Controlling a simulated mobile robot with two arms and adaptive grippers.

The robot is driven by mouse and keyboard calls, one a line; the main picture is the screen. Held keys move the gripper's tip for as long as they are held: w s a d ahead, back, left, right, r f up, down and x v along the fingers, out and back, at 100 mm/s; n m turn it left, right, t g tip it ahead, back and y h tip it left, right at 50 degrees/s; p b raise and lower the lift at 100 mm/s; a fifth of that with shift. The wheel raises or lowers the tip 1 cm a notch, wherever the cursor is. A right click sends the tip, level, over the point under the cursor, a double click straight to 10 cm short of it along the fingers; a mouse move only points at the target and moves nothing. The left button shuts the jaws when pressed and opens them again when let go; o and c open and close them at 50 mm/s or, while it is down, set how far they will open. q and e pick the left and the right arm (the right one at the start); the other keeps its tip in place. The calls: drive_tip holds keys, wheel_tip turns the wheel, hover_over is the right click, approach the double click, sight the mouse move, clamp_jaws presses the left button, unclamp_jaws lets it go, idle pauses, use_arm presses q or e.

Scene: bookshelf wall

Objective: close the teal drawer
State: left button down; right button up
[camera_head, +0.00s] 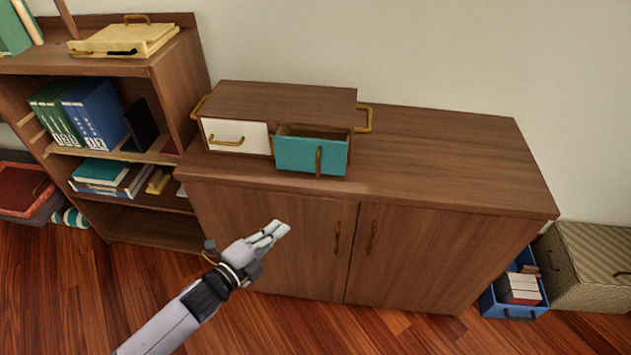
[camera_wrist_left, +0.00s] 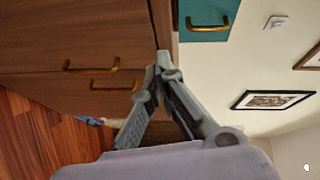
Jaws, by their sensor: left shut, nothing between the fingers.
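The teal drawer (camera_head: 311,154) sits in a small wooden drawer box (camera_head: 275,101) on top of the cabinet, beside a white drawer (camera_head: 236,134). It is pulled out, with its open top showing behind the front, and a brass handle runs vertically on its face. The drawer also shows at the top of the left wrist view (camera_wrist_left: 208,22). My left gripper (camera_head: 283,229) is shut and empty, in front of the cabinet doors, lower than the drawer and to its left in the head view. It is apart from the drawer. My right gripper is not in view.
The wooden cabinet (camera_head: 450,165) has a bare top right of the drawer box. A bookshelf (camera_head: 165,85) with binders stands at left. A blue crate (camera_head: 517,312) and a woven box (camera_head: 585,262) stand on the floor at right.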

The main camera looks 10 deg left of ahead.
use_arm(q)
drive_tip(key=d+r+m+h, duration=0.2)
drive_tip(key=d+r+m, duration=0.1)
drive_tip(key=r, duration=0.4)
drive_tip(key=w+a+p+x, duration=0.1)
drive_tip(key=a+p+x, duration=0.1)
drive_tip(key=x, duration=1)
drive_tip(key=shift+w, duration=0.2)
drive_tip(key=shift+f, duration=0.1)
